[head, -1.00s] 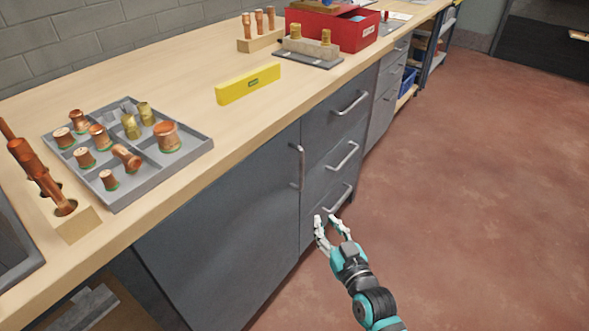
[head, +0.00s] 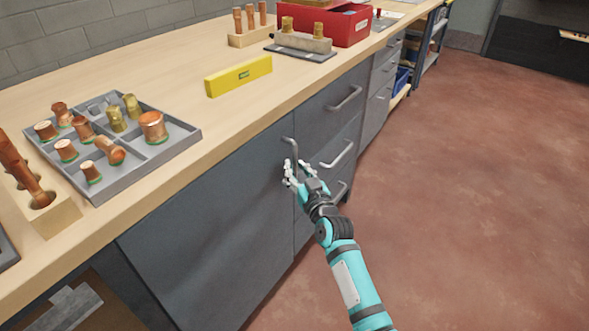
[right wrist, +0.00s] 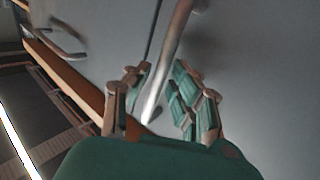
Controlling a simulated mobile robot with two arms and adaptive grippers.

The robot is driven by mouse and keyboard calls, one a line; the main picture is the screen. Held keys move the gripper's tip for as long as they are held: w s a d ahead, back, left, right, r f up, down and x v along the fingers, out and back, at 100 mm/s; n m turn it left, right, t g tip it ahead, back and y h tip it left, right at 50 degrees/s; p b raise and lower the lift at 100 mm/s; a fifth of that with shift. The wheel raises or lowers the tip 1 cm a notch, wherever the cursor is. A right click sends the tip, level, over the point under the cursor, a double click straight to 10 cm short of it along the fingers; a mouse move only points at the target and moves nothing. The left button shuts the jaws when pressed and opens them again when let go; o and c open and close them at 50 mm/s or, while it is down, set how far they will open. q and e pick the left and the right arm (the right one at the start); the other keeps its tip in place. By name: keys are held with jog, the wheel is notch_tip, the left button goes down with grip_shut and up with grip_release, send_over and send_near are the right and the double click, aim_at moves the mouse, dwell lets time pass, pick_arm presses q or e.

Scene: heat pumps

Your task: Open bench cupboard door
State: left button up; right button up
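The bench cupboard door (head: 215,225) is a grey panel under the wooden worktop, and it is shut. Its upright bar handle (head: 291,150) is near the door's right edge. My right gripper (head: 296,172) is at the lower part of this handle in the head view, partly covering it. In the right wrist view, the handle (right wrist: 165,70) runs between the two open fingers (right wrist: 160,100). A gap shows between the handle and the right finger; contact on the left side cannot be told. My left gripper is not in view.
Drawers with bar handles (head: 338,154) are right of the door. The worktop (head: 200,115) holds a grey tray of copper fittings (head: 190,135), a yellow level (head: 239,76) and a red box (head: 345,28). The red floor (head: 460,200) is clear on the right.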

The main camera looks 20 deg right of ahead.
jog(key=shift+w, duration=0.9)
jog(key=shift+c, duration=0.3)
grip_shut()
